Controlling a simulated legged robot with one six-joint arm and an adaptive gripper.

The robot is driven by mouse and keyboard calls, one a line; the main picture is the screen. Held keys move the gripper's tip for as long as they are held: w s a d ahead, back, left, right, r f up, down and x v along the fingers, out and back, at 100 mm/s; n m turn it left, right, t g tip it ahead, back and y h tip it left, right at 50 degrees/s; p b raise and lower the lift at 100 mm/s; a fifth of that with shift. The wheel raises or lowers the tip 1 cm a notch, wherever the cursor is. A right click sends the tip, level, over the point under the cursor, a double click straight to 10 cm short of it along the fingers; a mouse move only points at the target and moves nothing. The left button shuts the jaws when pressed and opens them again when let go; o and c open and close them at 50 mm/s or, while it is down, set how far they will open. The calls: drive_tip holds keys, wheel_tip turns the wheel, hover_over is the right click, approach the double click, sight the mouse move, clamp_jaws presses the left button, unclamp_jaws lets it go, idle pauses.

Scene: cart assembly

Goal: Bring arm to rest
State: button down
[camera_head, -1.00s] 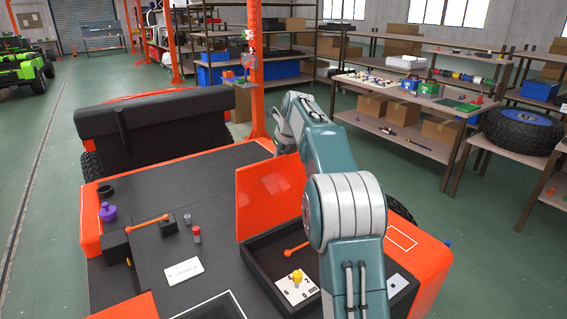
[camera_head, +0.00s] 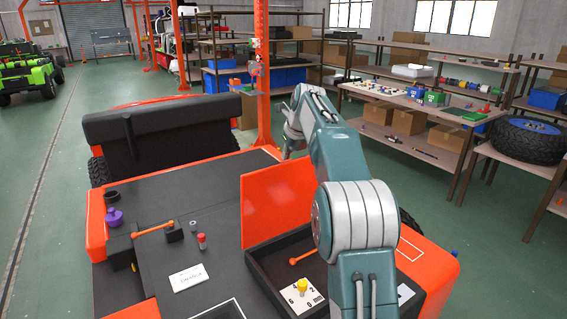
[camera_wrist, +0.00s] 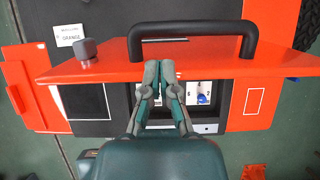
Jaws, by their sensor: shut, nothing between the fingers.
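My arm rises from the bottom of the head view and reaches forward over the right side of the orange and black cart (camera_head: 434,272). My gripper (camera_wrist: 160,66) shows in the wrist view with its fingers together and nothing between them. It hangs above an orange panel (camera_wrist: 105,63) with a black handle (camera_wrist: 190,22).
An open black box with an upright orange lid (camera_head: 268,197) stands beside my arm. It holds a white dial plate with a yellow knob (camera_head: 302,286). A purple knob (camera_head: 114,217), a red-topped cylinder (camera_head: 202,241) and a white label card (camera_head: 188,278) are on the left. Shelves (camera_head: 470,165) stand behind at the right.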

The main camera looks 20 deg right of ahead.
drive_tip(key=v, duration=0.7)
drive_tip(key=shift+r, duration=0.3)
drive_tip(key=s+a+n, duration=1.3)
drive_tip(key=s+n, duration=0.4)
drive_tip(key=s, duration=0.1)
drive_tip(key=s+a+f+n, duration=0.3)
drive_tip(key=s+f+n, duration=0.4)
drive_tip(key=s, duration=0.3)
drive_tip(key=s+a+f+n, duration=0.3)
drive_tip(key=s+f+n, duration=0.4)
drive_tip(key=s+n, duration=0.3)
drive_tip(key=shift+h, duration=0.4)
drive_tip(key=shift+a, duration=0.15)
